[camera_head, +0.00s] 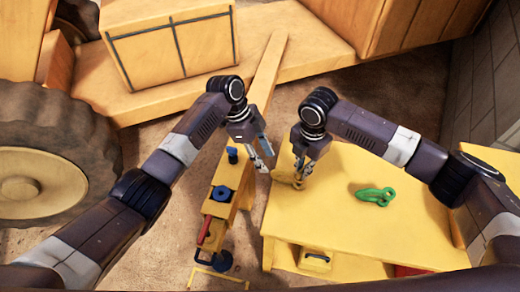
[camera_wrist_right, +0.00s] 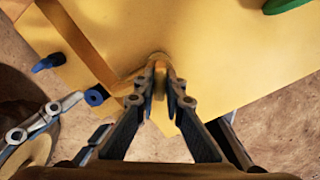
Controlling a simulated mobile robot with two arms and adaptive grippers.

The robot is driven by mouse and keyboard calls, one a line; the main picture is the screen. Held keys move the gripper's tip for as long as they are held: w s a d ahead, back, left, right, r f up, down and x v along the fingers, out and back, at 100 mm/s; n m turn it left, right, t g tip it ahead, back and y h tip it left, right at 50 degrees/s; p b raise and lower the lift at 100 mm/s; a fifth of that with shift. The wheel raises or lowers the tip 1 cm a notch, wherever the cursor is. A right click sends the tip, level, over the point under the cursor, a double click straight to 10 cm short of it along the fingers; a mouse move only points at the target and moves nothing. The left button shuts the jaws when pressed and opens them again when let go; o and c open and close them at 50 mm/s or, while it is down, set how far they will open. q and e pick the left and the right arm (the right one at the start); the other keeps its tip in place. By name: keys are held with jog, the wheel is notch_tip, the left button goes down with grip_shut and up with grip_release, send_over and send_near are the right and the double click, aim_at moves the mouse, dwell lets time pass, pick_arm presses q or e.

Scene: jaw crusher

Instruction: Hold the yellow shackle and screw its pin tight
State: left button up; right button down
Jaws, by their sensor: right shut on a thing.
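The yellow shackle (camera_wrist_right: 158,62) is small and rounded and shows between my right fingertips in the right wrist view. My right gripper (camera_head: 299,180) points down at the left part of the yellow table top (camera_head: 345,225), shut on the shackle. The shackle blends into the yellow surface, and my fingers hide part of it. My left gripper (camera_head: 262,166) hangs just left of the table, close to the right one and apart from it. Its jaw gap is too small to judge. I cannot make out the pin clearly.
A narrow yellow stand (camera_head: 237,178) with blue knobs and a red handle (camera_head: 205,230) is left of the table. A large tyre (camera_head: 45,150) fills the far left. The table's middle is clear.

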aim_at(273, 173)
pick_arm(q)
jog(key=x, duration=0.8)
jog(key=shift+f, duration=0.1)
jog(key=shift+c, duration=0.6)
grip_shut()
dwell(0.6)
